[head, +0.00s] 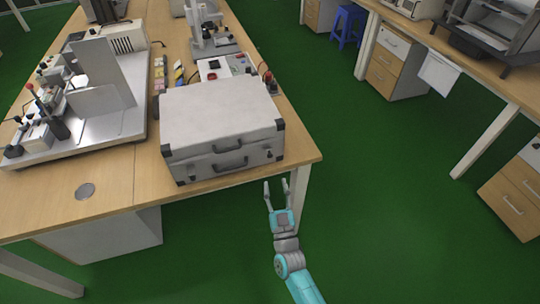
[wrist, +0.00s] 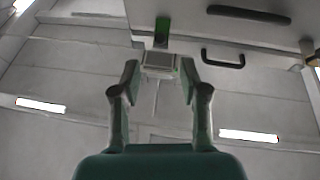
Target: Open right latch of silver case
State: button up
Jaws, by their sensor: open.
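The silver case (head: 222,120) sits closed on the wooden table near its front right corner, with black corners and dark handles on its front side. A dark handle (wrist: 222,57), apparently the case's, is to the right.
The wooden table (head: 105,205) has its front right corner close to my gripper. A metal fixture (head: 100,120) stands left of the case, and a small instrument (head: 225,66) behind it. Green floor (head: 390,200) is open to the right, before another bench with drawers (head: 393,70).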

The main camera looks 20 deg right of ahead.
aim_at(270, 154)
jog(key=x, duration=1)
jog(key=shift+w+r, duration=0.2)
jog(key=shift+w, duration=0.15)
grip_shut()
